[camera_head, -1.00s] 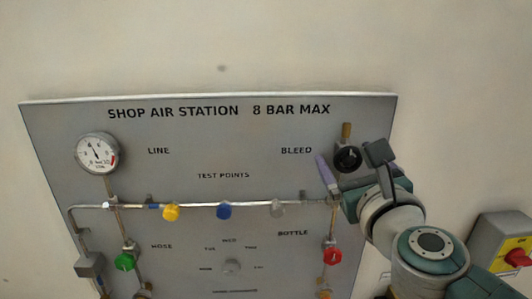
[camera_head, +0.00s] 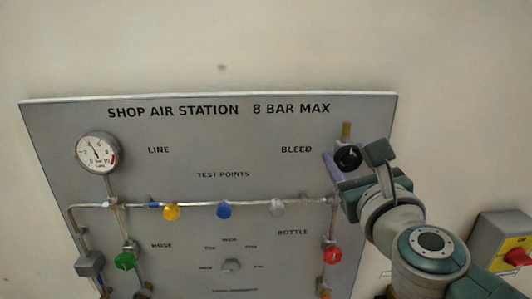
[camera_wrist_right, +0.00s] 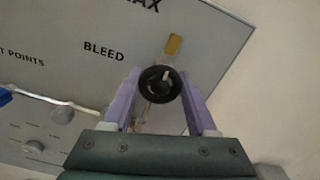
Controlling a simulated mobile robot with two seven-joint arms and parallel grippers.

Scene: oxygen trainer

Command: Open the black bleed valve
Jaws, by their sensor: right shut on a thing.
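The black bleed valve (camera_head: 348,158) is a round black knob at the upper right of the grey panel (camera_head: 70,130), right of the word BLEED. A short brass outlet stands above it. My right gripper (camera_head: 345,163) is at the knob, one purple finger showing on its left side. In the right wrist view the black knob (camera_wrist_right: 160,84) sits between the two purple fingertips (camera_wrist_right: 160,80), which are shut on its sides. My left gripper is not in view.
A gauge (camera_head: 97,152) is at the panel's upper left. Yellow (camera_head: 172,212), blue (camera_head: 224,211) and grey (camera_head: 278,208) knobs line the pipe. A green knob (camera_head: 125,261) and a red knob (camera_head: 333,254) are lower.

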